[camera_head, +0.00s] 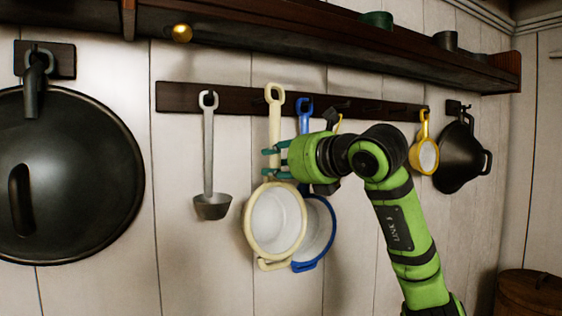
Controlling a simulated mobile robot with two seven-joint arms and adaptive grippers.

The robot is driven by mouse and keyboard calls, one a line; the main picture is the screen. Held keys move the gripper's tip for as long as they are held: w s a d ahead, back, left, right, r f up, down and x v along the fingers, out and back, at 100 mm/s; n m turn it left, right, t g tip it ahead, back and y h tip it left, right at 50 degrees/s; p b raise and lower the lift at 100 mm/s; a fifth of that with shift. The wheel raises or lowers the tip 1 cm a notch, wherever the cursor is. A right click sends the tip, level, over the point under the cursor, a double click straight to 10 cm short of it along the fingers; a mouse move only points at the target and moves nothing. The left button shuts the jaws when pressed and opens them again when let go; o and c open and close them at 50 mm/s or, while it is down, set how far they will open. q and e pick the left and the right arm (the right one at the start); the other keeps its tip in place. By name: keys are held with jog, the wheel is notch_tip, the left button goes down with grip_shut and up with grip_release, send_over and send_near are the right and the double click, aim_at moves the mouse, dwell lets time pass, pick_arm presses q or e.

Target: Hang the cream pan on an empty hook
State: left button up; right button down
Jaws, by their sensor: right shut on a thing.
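The cream pan (275,220) hangs upright, handle up, in front of the hook rail (235,100). The ring at the top of its handle overlaps the rail; I cannot tell whether a hook passes through it. My right gripper (272,161) is shut on the cream pan's handle, a little below the rail. The blue-rimmed pan (319,232) is right behind the cream pan and partly covered by it. Bare hooks show on the rail to the right, around the middle right stretch, small and dark. My left gripper is not in view.
A ladle (210,206) hangs left of the cream pan. A small yellow pan (428,157) hangs at the rail's right end, with a black pan (460,157) beyond. A large black pan (75,170) hangs far left. A dark shelf (330,40) juts out above the rail.

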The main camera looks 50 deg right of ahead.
jog(key=shift+w+d, duration=0.2)
jog(key=shift+w, duration=0.4)
jog(key=shift+w+d, duration=0.2)
jog(key=shift+w, duration=0.4)
jog(key=w, duration=0.1)
jog(key=w+d+p, duration=0.1)
jog(key=w, duration=0.1)
jog(key=w+f, duration=0.1)
jog(key=shift+w+d, duration=0.25)
jog(key=shift+w, duration=0.15)
